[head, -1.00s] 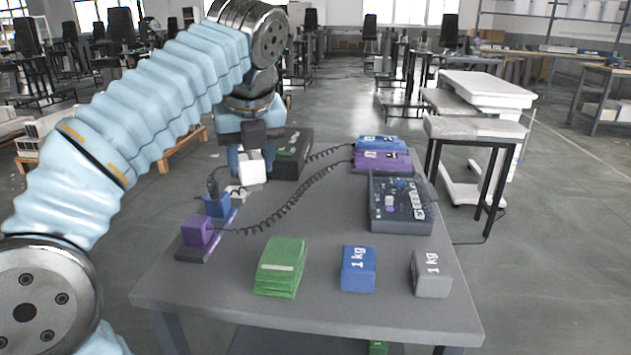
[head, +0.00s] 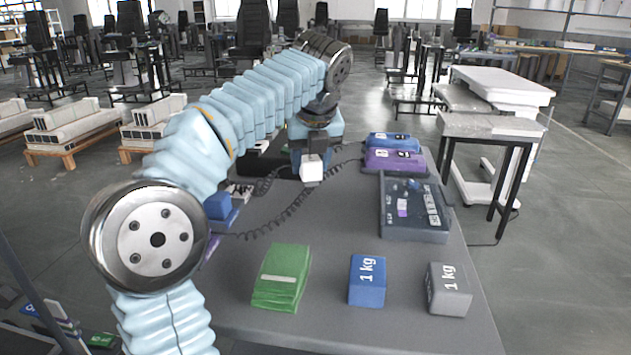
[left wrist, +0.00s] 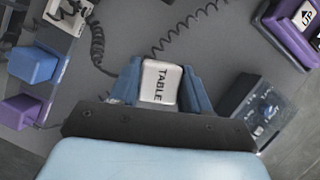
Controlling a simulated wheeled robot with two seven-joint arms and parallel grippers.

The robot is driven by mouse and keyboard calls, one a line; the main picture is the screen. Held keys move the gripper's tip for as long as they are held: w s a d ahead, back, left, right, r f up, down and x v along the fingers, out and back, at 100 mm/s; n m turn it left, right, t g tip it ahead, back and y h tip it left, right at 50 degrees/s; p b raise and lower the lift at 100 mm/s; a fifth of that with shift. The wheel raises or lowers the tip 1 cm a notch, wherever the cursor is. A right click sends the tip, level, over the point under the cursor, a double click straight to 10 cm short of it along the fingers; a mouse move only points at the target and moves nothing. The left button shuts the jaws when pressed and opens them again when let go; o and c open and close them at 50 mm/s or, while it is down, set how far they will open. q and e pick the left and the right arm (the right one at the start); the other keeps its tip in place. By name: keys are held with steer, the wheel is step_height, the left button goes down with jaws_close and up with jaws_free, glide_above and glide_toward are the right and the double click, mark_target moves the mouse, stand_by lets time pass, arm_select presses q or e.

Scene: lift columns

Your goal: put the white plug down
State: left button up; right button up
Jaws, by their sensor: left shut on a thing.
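My left gripper (head: 309,153) is shut on the white plug (head: 312,170), a white block held over the back half of the grey table. In the left wrist view the plug (left wrist: 160,80) sits between two blue fingers and shows the word TABLE on its face. How far it is above the tabletop I cannot tell exactly. A blue plug (head: 217,206) stands in the strip at the table's left edge, and a purple plug (left wrist: 20,111) stands beside it in the wrist view. In the head view my arm mostly hides the purple one. My right gripper is not in view.
A green stack (head: 281,278), a blue weight (head: 367,281) and a grey weight (head: 449,290) line the front. Coiled black cords (head: 282,216) cross the table. Its middle is otherwise clear.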

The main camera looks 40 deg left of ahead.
mark_target(316, 179)
arm_select(q)
steer(key=f, duration=0.2)
steer(key=w+f+b, duration=0.1)
steer(key=f, duration=0.1)
steer(key=shift+w+d+f, duration=0.1)
steer(key=shift+w+f, duration=0.1)
steer(key=shift+f, duration=0.15)
steer(key=shift+f, duration=0.15)
steer(key=o, duration=1)
steer(key=p+v, duration=0.3)
steer(key=v, duration=0.8)
steer(key=shift+s+d+r, duration=0.1)
steer(key=shift+s+r, duration=0.05)
steer(key=shift+r, duration=0.5)
